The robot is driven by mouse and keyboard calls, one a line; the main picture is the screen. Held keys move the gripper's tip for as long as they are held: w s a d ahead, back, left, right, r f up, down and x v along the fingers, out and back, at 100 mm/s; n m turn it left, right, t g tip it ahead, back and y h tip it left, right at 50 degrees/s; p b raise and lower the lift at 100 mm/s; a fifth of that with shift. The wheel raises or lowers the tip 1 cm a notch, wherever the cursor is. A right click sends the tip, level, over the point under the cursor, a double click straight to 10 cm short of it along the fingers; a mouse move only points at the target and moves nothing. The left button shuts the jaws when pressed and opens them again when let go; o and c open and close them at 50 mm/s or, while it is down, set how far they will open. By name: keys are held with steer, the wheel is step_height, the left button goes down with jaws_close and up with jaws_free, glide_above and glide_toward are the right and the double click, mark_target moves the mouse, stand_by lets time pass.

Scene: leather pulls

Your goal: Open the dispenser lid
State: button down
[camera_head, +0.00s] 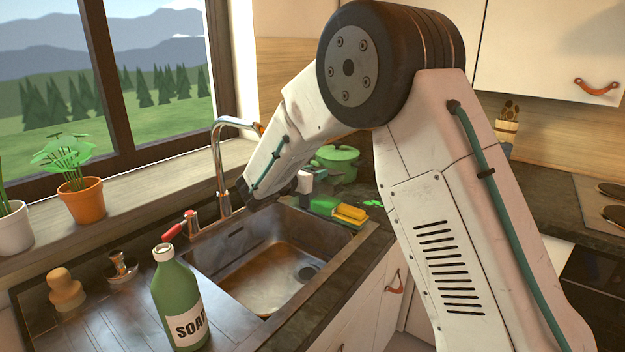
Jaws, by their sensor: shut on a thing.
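My gripper (303,183) shows only as a small dark piece past the forearm's right side, by the back right corner of the sink. It is shut against a small white and teal object (318,173), which seems to be the dispenser with its lid. The forearm hides most of the contact, and how far the lid stands open cannot be seen.
A green soap bottle (175,297) stands front left on the drainboard. The chrome tap (219,165) rises close left of my forearm. Yellow and green sponges (349,214) lie at the sink's right edge, with a green pot (338,163) behind. The sink basin (262,284) is empty.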

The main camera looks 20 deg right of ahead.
steer(key=c, duration=0.9)
jaws_free()
steer(key=shift+r, duration=0.25)
steer(key=shift+v, duration=3.85)
